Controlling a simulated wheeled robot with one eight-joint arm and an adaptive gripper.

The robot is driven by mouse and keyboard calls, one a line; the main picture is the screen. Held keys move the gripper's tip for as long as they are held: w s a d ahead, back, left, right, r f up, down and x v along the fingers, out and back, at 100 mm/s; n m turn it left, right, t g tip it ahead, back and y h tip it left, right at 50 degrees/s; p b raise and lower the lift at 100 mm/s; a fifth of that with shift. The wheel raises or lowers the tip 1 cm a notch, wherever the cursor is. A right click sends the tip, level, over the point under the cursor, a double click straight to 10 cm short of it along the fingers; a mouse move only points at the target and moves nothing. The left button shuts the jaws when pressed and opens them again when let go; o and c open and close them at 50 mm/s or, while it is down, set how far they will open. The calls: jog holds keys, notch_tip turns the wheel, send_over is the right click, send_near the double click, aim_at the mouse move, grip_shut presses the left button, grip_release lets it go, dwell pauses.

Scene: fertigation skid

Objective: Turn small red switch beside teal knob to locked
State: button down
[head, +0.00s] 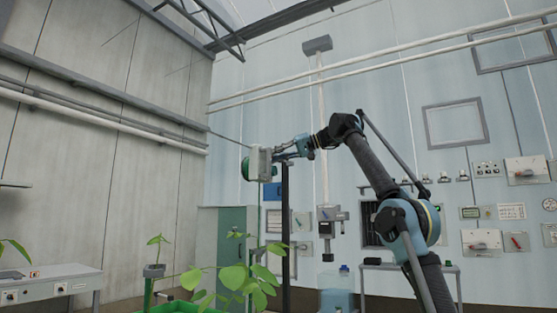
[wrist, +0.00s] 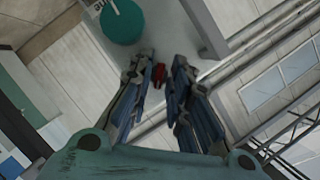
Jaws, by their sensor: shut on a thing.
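The small red switch (wrist: 159,76) shows in the wrist view between my two blue fingers. My gripper (wrist: 165,62) is shut on it, and the fingers hide part of it, so its exact angle cannot be told. The round teal knob (wrist: 123,22) is just beyond, up and left of my fingertips in the wrist view. In the head view the knob (head: 246,168) sits on the left side of a pale box (head: 261,164), and my gripper (head: 279,153) reaches the box from the right. The switch itself is hidden in the head view.
A dark post (head: 285,215) stands below the box. Leafy plants (head: 245,277) are at the lower middle, and a grey bench (head: 50,280) is at the lower left. Wall switches and panels (head: 482,240) are at the right. The air around the box looks clear.

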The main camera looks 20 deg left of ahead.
jog(key=c, duration=1.8)
grip_release()
jog(key=shift+o, duration=0.2)
jog(key=v, duration=1.2)
jog(key=shift+w, duration=0.1)
jog(key=shift+f, duration=0.1)
